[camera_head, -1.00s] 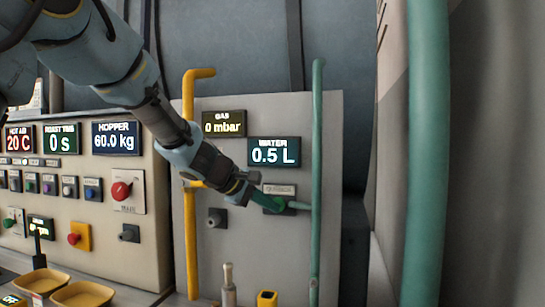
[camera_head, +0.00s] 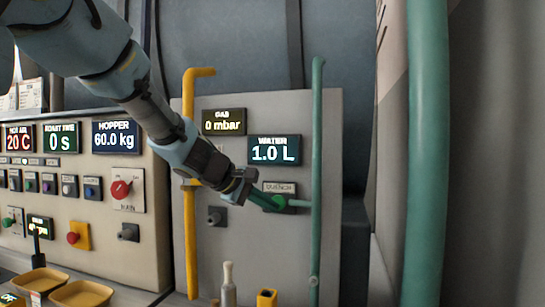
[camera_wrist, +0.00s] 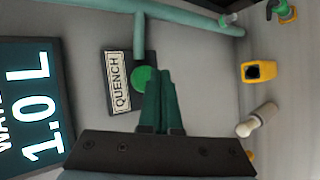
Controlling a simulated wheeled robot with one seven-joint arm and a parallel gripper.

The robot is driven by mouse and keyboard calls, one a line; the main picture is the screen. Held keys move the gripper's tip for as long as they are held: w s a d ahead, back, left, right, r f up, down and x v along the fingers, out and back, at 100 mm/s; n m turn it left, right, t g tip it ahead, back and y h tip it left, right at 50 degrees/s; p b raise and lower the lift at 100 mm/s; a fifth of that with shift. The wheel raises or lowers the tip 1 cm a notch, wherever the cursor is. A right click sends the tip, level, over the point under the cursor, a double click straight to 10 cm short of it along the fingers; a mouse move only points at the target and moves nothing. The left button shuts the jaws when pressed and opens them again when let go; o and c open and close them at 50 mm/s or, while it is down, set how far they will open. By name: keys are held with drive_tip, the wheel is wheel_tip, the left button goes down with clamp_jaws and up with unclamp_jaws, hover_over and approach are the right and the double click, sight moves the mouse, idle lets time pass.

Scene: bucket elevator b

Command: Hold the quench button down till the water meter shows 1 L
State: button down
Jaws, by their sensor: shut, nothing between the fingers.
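The water meter (camera_head: 275,151) reads 1.0 L on the grey panel; its display also shows large at the left of the wrist view (camera_wrist: 38,105). The round green quench button (camera_head: 280,201) sits below the meter, under a QUENCH label (camera_head: 279,188). In the wrist view the button (camera_wrist: 144,77) lies beside the fingertips, partly covered by them. My gripper (camera_head: 270,203) is shut and empty, its green fingers (camera_wrist: 164,74) together at the button. I cannot tell whether the tips touch the button or stand just off it.
A green pipe (camera_head: 316,180) runs upright right of the button, with a branch to it. A yellow pipe (camera_head: 191,240) stands on the left. A gas display (camera_head: 223,123) reads 0 mbar. A pale bottle-like object (camera_head: 228,285) and a yellow holder (camera_head: 266,298) stand below.

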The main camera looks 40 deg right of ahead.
drive_tip(key=shift+s+a+b, duration=0.45)
drive_tip(key=shift+a, duration=0.25)
drive_tip(key=shift+s+a+b, duration=0.4)
drive_tip(key=shift+s+a, duration=0.05)
drive_tip(key=shift+a, duration=0.25)
drive_tip(key=shift+s+a+b, duration=0.45)
drive_tip(key=shift+a, duration=0.25)
drive_tip(key=w+a+f+t+y, duration=0.1)
drive_tip(key=w+a+f+y, duration=0.15)
drive_tip(key=a+f, duration=0.35)
drive_tip(key=w+a+f+t+y, duration=0.1)
drive_tip(key=w+a+f, duration=0.3)
drive_tip(key=a, duration=0.3)
drive_tip(key=a+f+y, duration=0.2)
drive_tip(key=a+f, duration=0.2)
drive_tip(key=a, duration=0.7)
drive_tip(key=s+a+f+m+y, duration=0.1)
drive_tip(key=a+f+y, duration=0.2)
drive_tip(key=a, duration=0.8)
drive_tip(key=s+a+f+m+y, duration=0.1)
drive_tip(key=a+f+y, duration=0.2)
drive_tip(key=a+f, duration=0.3)
drive_tip(key=a, duration=0.5)
drive_tip(key=shift+s+a+f, duration=0.15)
drive_tip(key=shift+a+f, duration=0.15)
drive_tip(key=shift+a, duration=0.1)
